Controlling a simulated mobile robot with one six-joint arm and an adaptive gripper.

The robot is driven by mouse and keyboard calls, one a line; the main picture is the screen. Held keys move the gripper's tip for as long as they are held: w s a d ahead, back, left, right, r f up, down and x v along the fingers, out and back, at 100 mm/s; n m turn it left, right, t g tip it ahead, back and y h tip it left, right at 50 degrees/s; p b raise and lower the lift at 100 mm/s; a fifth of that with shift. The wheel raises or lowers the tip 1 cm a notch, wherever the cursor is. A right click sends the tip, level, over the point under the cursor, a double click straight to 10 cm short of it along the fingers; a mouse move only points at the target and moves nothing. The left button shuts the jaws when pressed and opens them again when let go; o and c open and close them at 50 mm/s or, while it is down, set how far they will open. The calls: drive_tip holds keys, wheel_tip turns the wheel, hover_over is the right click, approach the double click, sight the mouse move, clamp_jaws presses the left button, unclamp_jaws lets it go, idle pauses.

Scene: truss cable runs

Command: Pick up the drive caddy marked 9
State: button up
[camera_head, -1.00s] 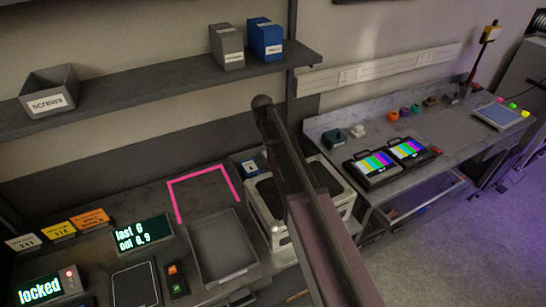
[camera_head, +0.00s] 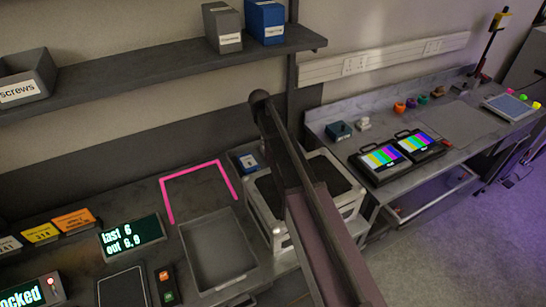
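I cannot make out a drive caddy marked 9 in this view. A dark display (camera_head: 132,236) on the left bench reads "last 6" and "out 6.9". A grey empty tray (camera_head: 220,250) lies on that bench, in front of a pink outline (camera_head: 199,172). A light crate (camera_head: 345,205) with dark openings stands right of the tray; my arm hides part of it. My arm crosses the middle of the view, but my gripper does not show.
A shelf (camera_head: 140,83) above the left bench holds a screws bin (camera_head: 25,79), a grey box (camera_head: 222,27) and a blue box (camera_head: 265,22). The right bench carries two cases with colour-bar screens (camera_head: 381,157) (camera_head: 414,143). Open floor (camera_head: 450,230) lies at the right.

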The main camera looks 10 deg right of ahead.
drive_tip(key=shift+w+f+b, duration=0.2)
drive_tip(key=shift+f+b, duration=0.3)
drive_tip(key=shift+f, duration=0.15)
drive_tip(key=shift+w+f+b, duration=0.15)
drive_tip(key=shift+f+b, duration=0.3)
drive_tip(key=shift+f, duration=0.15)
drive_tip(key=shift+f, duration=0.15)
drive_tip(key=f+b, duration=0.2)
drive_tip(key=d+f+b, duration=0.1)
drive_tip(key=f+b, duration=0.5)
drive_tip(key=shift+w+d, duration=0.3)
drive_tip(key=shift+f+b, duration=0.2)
drive_tip(key=shift+b, duration=0.15)
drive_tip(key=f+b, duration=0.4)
drive_tip(key=b, duration=0.1)
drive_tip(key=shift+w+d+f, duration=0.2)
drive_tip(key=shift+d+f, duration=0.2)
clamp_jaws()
